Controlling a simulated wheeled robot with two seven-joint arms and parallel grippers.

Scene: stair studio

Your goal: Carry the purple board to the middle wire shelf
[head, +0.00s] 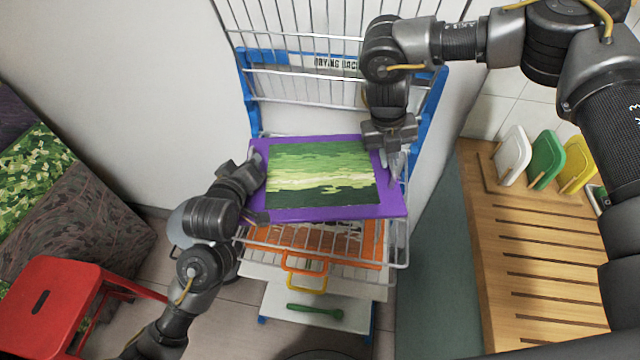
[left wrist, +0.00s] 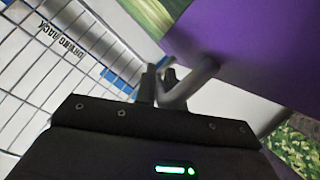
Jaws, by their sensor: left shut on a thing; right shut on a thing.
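The purple board (head: 300,212), with a green striped picture on it, lies about level in front of the blue-framed drying rack (head: 246,88). It is over a wire shelf (head: 400,252), whose front part shows below the board's near edge. I cannot tell whether the board touches the wires. My left gripper (head: 260,187) is shut on the board's left edge. In the left wrist view its fingers (left wrist: 165,85) are at the purple board (left wrist: 245,50). My right gripper (head: 391,165) is shut on the board's right edge. The board hides most of the shelf.
Raised wire shelves (head: 300,50) stand above and behind. Below are an orange board (head: 285,236) and a low level with a green utensil (head: 315,312). A red stool (head: 45,300) stands at left, and a wooden slatted counter (head: 530,260) with coloured boards at right.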

